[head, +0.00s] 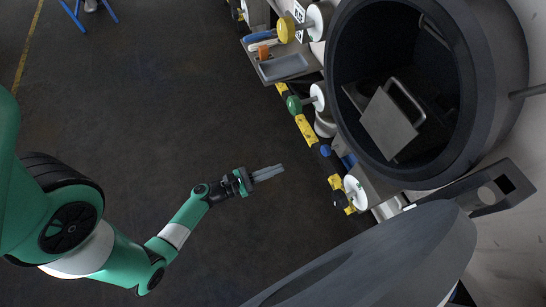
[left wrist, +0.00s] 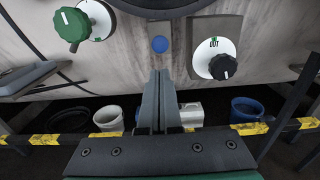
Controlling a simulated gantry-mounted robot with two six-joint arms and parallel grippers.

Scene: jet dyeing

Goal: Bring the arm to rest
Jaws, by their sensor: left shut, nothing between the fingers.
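My left arm comes in from the left in the head view, green with white bands. My left gripper (head: 268,173) is shut and empty, held out over the dark floor, apart from the machine. In the left wrist view its two grey fingers (left wrist: 159,100) lie together, pointing at the machine's front. My right gripper is not in view.
The machine's round open mouth (head: 405,95) holds a grey plate (head: 389,125). A green knob (left wrist: 72,24) and a black OUT knob (left wrist: 222,66) sit on its front. A yellow-black rail (head: 307,130) runs below. Buckets (left wrist: 246,109) stand behind the rail.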

